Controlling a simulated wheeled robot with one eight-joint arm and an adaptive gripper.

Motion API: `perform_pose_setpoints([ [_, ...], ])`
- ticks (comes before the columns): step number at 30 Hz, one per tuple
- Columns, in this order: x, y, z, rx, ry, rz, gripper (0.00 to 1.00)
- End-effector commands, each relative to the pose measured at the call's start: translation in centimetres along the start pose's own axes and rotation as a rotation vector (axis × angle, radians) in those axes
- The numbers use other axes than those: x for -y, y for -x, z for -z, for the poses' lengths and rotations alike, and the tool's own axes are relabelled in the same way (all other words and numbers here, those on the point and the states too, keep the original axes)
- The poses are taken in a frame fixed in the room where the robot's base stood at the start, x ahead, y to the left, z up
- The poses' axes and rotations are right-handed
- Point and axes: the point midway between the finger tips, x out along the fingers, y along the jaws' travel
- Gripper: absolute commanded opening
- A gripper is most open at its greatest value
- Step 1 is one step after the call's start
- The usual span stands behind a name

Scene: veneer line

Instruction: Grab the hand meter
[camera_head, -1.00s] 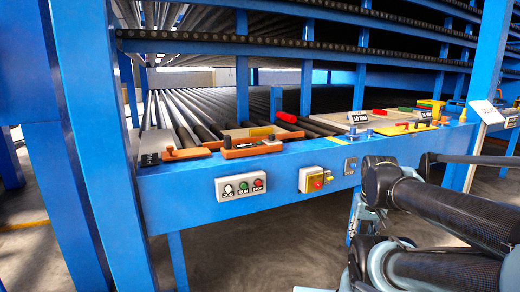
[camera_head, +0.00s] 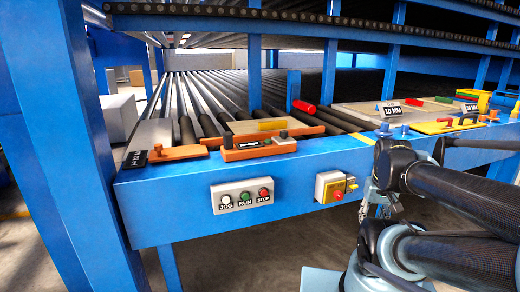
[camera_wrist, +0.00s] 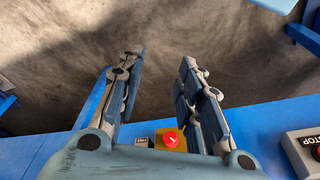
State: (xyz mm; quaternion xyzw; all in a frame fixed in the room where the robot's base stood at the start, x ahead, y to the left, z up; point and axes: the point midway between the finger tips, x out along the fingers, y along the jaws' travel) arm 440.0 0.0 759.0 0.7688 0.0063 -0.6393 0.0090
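Two orange hand-sized items lie on the blue front rail in the head view, and I cannot tell for certain which is the hand meter. One is an orange body with a dark label and a grey end (camera_head: 258,147).
A JOG/RUN/STOP button box (camera_head: 242,196) and a yellow box with a red button (camera_head: 331,187) stick out from the rail's front. A red cylinder (camera_head: 304,107), a "10 MM" sign (camera_head: 391,111) and yellow items (camera_head: 447,126) sit on the right. A blue post (camera_head: 72,150) stands left.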

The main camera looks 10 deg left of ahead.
Motion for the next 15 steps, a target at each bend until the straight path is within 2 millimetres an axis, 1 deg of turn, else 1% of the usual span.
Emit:
perform_pose_setpoints([
  [4, 0.0, 0.0, 0.0, 0.000, 0.000, 0.000, 0.33],
  [5, 0.0, 0.0, 0.0, 0.000, 0.000, 0.000, 0.36],
  [6, 0.0, 0.0, 0.0, 0.000, 0.001, 0.000, 0.45],
  [8, 0.1, 0.7, -0.6, -0.009, 0.009, 0.003, 0.58],
  [9, 0.2, 1.0, -0.4, -0.009, 0.022, 0.006, 0.67],
  [10, 0.4, 1.3, -0.1, -0.008, 0.036, 0.011, 0.74],
  [11, 0.6, 1.7, 0.2, -0.006, 0.054, 0.017, 0.81],
  [12, 1.0, 2.3, 0.9, -0.002, 0.085, 0.026, 0.90],
  [13, 1.3, 2.9, 1.4, 0.001, 0.112, 0.035, 0.94],
  [15, 2.2, 4.4, 3.0, 0.010, 0.196, 0.061, 0.94],
])
